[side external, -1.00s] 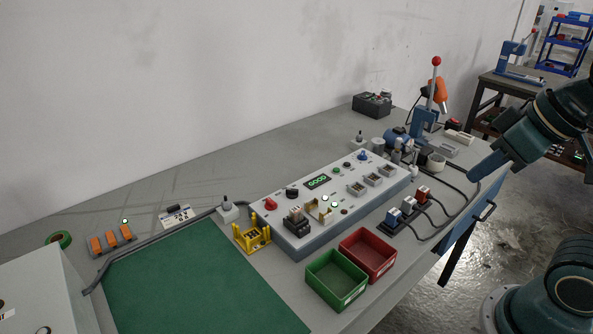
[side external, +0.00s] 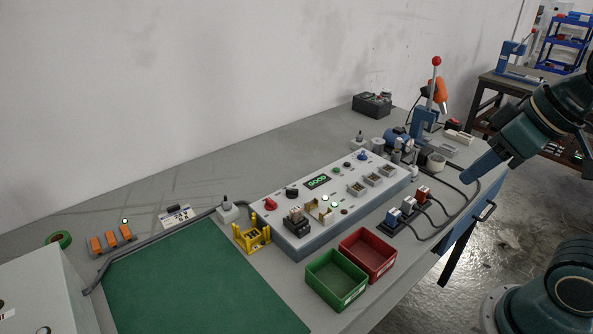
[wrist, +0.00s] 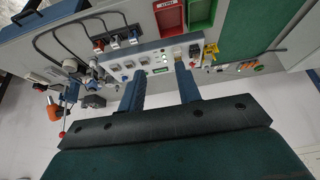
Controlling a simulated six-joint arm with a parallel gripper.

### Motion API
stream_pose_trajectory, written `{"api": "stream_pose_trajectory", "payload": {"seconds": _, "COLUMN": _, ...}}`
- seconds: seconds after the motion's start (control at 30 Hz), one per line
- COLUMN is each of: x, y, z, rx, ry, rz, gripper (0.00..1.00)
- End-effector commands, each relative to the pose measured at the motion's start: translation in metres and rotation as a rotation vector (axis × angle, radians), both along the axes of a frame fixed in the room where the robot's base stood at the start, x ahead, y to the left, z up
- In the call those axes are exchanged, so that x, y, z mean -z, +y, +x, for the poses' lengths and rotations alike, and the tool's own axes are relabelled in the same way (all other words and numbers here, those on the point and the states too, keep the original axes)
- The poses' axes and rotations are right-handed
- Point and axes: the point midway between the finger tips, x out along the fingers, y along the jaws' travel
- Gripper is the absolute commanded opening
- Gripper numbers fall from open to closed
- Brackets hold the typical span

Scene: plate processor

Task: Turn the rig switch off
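The grey rig panel (side external: 310,240) stands on the bench and carries a red knob (side external: 270,204), a black knob (side external: 292,191), a blue knob (side external: 362,155) and a lit green display (side external: 317,182). I cannot read which control is labelled as the rig switch. My gripper (side external: 470,176) is off the panel's right end, above the bench edge, touching none of the controls. In the wrist view my gripper (wrist: 160,72) has its two blue fingers wide apart with nothing held. The panel shows between and beyond them, with its display lit.
A green bin (side external: 335,280) and a red bin (side external: 368,254) stand before the panel. Plugs with cables (side external: 408,206) lie right of them. A lever press (side external: 432,100) stands behind. A yellow holder (side external: 252,236) and green mat (side external: 195,285) are to the left.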

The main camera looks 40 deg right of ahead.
Motion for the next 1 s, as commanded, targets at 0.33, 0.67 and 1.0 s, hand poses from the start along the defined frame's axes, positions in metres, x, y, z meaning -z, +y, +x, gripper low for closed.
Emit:
{"api": "stream_pose_trajectory", "payload": {"seconds": 0.33, "x": -0.027, "y": 0.006, "z": 0.047, "rx": -0.004, "ry": 0.062, "rz": 0.009, "gripper": 0.34}}
{"api": "stream_pose_trajectory", "payload": {"seconds": 0.67, "x": -0.047, "y": 0.017, "z": 0.117, "rx": -0.006, "ry": 0.143, "rz": 0.017, "gripper": 0.34}}
{"api": "stream_pose_trajectory", "payload": {"seconds": 1.0, "x": -0.046, "y": 0.034, "z": 0.194, "rx": -0.007, "ry": 0.224, "rz": 0.021, "gripper": 0.34}}
